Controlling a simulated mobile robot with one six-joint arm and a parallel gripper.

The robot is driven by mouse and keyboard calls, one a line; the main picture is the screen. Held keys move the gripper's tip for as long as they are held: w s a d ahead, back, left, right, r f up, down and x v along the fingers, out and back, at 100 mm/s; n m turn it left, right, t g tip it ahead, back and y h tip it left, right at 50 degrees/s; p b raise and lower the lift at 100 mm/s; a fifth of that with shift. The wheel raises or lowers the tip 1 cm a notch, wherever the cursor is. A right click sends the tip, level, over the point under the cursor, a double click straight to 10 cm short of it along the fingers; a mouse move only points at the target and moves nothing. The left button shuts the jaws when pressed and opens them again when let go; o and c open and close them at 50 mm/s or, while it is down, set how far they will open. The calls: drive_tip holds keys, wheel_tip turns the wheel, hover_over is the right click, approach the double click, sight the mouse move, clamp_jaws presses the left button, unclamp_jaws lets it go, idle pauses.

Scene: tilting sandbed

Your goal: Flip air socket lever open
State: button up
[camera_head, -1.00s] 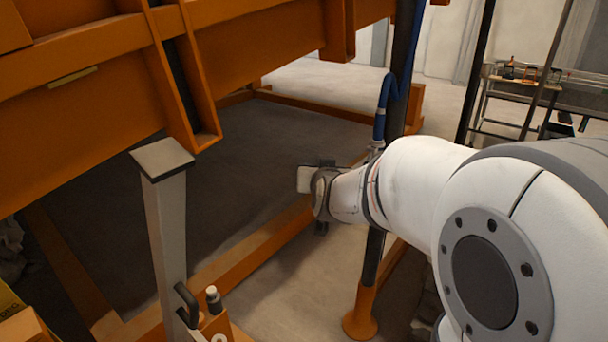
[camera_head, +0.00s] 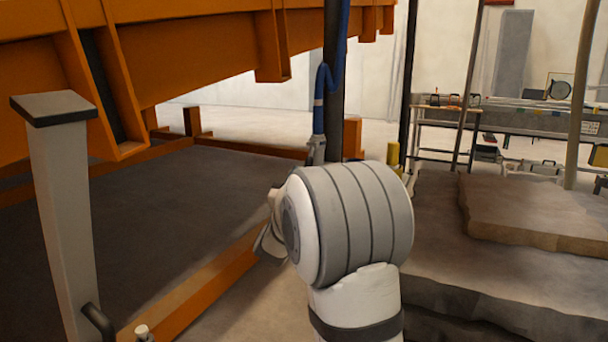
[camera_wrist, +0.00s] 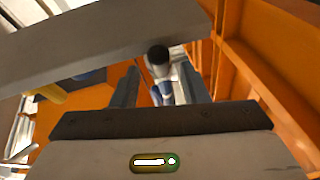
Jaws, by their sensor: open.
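The air socket (camera_head: 316,150) is a small grey fitting at the lower end of a blue hose (camera_head: 322,95) beside a dark upright post in the head view. In the wrist view, a grey fitting with a round black end (camera_wrist: 158,56) and a blue part shows beyond and between my fingers. I cannot make out the lever or its position. My gripper (camera_wrist: 160,76) is open, with its two fingers apart and nothing held between them. In the head view my arm's white wrist hides most of the gripper, just below the socket.
The dark post (camera_head: 335,80) stands close to the socket. A broad grey bar (camera_wrist: 100,45) crosses the wrist view above the fingers. The orange sandbed frame (camera_head: 190,55) fills the upper left. A grey pillar (camera_head: 62,200) stands at left, and stone slabs (camera_head: 530,215) lie at right.

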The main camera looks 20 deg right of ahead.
sight(309, 163)
drive_tip(key=shift+x, duration=1.65)
drive_tip(key=shift+c, duration=0.2)
clamp_jaws()
